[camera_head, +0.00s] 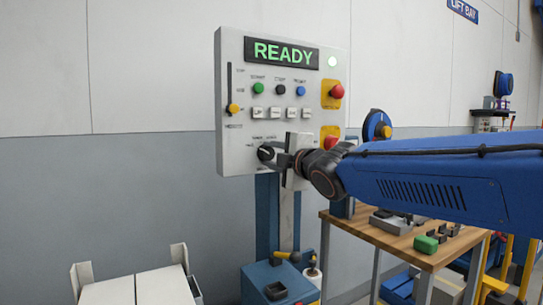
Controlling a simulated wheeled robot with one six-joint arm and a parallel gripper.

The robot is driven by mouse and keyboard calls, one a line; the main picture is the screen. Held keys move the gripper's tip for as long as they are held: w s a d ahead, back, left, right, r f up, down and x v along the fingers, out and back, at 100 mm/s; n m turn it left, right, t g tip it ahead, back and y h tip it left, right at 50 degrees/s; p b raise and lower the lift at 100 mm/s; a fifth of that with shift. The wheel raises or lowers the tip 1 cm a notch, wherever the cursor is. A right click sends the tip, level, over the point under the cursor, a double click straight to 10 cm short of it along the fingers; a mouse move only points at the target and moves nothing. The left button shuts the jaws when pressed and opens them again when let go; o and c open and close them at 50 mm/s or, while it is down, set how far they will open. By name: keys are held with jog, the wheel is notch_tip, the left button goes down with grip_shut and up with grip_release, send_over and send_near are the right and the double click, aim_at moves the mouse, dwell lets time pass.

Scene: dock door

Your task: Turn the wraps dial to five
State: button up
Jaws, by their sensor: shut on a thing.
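The control panel (235,135) is a light grey upright box with a lit display (281,54) reading READY in green. A black round dial (265,153) sits low on the panel's face, with small lettering around it that is too small to read. My gripper (277,158) comes from the right with its fingers at the dial and is shut on it. The fingers and wrist hide the right part of the dial and the panel's lower middle. The number the dial points to cannot be made out.
Green (258,88), black (280,90) and blue (301,91) buttons sit above several white switches. A yellow slider (233,109) is at the left, a red button (336,91) at the right. A wooden table (401,256) with small items stands below my arm. White cartons (135,286) stand lower left.

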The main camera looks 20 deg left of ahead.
jog(key=m, duration=0.6)
jog(key=shift+m, duration=0.4)
jog(key=m, duration=0.6)
jog(key=shift+m, duration=0.3)
jog(key=m, duration=0.5)
jog(key=shift+f, duration=0.1)
jog(key=shift+m, duration=2.3)
jog(key=o, duration=1)
jog(key=shift+o, duration=0.2)
jog(key=shift+d, duration=0.1)
